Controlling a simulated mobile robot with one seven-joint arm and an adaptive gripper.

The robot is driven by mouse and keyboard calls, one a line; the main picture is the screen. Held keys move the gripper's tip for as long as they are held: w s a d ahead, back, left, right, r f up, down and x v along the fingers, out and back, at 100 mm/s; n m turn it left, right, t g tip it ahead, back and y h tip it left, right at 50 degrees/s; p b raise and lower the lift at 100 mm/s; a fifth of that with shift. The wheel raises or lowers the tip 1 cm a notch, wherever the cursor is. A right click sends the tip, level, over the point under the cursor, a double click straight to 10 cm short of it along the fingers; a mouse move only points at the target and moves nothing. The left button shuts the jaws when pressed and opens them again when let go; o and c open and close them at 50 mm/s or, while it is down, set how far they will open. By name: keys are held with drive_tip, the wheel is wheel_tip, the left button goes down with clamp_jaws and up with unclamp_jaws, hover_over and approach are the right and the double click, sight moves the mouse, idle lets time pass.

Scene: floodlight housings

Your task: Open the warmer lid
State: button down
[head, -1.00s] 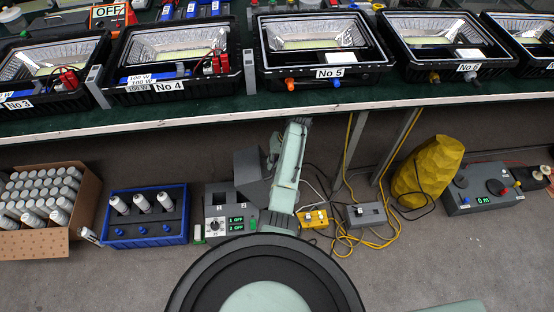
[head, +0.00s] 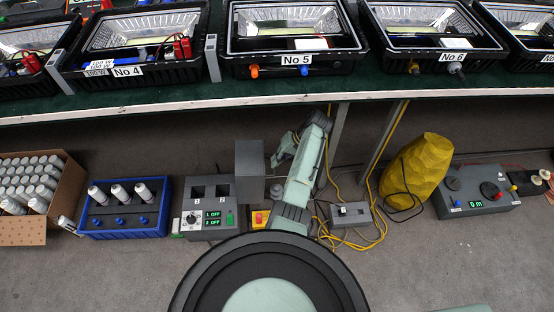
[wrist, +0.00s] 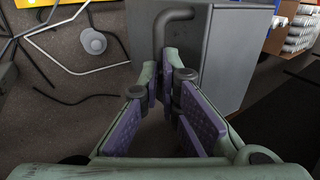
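The warmer (head: 209,221) is the grey box on the floor with two dark slots and a green display reading OFF. Its grey lid (head: 249,166) stands roughly upright at the right side of the box. In the wrist view the lid (wrist: 225,60) is a grey panel with a dark bent handle (wrist: 174,17). My gripper (head: 275,165) is right of the lid. In the wrist view the purple-padded fingers of my gripper (wrist: 161,82) close in around the lower end of the handle. The exact contact is partly hidden by the fingertips.
A blue tray (head: 124,222) with white cylinders and a carton (head: 20,232) stand left of the warmer. Cables, a grey switch box (head: 350,214) and a yellow lump (head: 416,172) lie to the right. The bench edge (head: 120,112) with floodlight housings runs above.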

drive_tip(key=shift+s+a+f+y, duration=0.1)
drive_tip(key=shift+f+y, duration=0.05)
drive_tip(key=shift+f, duration=0.3)
drive_tip(key=shift+s+a+f+y, duration=0.1)
drive_tip(key=shift+f+y, duration=0.05)
drive_tip(key=shift+f, duration=0.25)
drive_tip(key=c, duration=2.2)
unclamp_jaws()
drive_tip(key=shift+o, duration=1.4)
drive_tip(key=shift+w+a+f, duration=0.15)
drive_tip(key=shift+a+f, duration=0.05)
drive_tip(key=shift+f, duration=0.1)
drive_tip(key=shift+o, duration=1.2)
drive_tip(key=shift+d+r, duration=0.15)
drive_tip(key=shift+r, duration=0.15)
drive_tip(key=shift+d, duration=0.15)
drive_tip(key=shift+d+r, duration=0.1)
drive_tip(key=v, duration=1.2)
